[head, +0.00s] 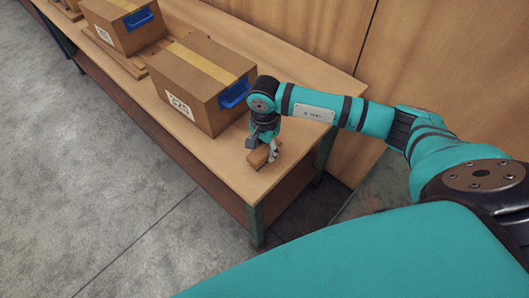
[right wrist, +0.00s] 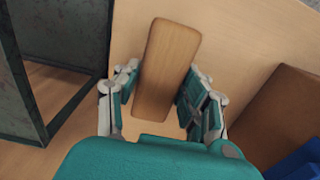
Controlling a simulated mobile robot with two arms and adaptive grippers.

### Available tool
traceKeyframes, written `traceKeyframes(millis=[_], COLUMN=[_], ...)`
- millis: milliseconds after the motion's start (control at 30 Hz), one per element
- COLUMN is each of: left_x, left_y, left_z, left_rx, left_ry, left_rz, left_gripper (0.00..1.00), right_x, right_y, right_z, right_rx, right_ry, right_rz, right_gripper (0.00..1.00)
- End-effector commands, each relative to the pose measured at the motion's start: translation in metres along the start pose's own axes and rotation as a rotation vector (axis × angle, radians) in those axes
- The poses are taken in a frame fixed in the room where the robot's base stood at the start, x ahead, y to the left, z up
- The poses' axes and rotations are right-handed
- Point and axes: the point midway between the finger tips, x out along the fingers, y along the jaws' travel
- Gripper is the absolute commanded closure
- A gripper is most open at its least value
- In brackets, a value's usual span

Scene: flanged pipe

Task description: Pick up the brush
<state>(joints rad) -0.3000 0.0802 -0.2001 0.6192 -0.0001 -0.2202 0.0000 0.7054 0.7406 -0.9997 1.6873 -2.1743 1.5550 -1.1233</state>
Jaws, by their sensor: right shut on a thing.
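The brush (head: 259,157) shows as a small brown wooden block near the right end of the wooden table. In the right wrist view the brush (right wrist: 166,65) is a long wooden piece with rounded corners, lying between the fingers. My right gripper (head: 269,150) points down at it, with its fingers on either side. In the right wrist view my right gripper (right wrist: 160,92) is shut on the brush. The underside of the brush is hidden, and I cannot tell whether it still touches the table. My left gripper is not in view.
A cardboard box (head: 195,88) with a blue handle stands just left of my right gripper. Another box (head: 122,25) stands farther left, near a wooden pallet (head: 120,58). The table's front edge (head: 190,158) is close. A wooden wall (head: 300,30) rises behind.

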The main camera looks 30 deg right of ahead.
Motion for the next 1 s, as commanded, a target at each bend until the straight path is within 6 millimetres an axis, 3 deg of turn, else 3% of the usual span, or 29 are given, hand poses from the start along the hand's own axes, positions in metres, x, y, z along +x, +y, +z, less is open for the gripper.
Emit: traceKeyframes(millis=[100,500,700,1000], left_x=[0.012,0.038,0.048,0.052], left_y=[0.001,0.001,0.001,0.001], left_z=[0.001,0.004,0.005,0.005], left_rx=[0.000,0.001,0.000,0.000], left_ry=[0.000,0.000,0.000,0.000], left_rz=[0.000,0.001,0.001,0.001], left_gripper=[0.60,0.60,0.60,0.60], right_x=[-0.016,-0.022,-0.028,-0.032], right_y=[-0.002,0.086,0.120,0.140], right_z=[-0.001,0.048,0.067,0.078], right_rx=[-0.002,-0.006,-0.003,-0.001], right_ry=[0.003,0.000,0.001,0.000], right_rz=[-0.007,-0.001,-0.001,0.000], right_gripper=[0.94,0.94,0.94,0.94])
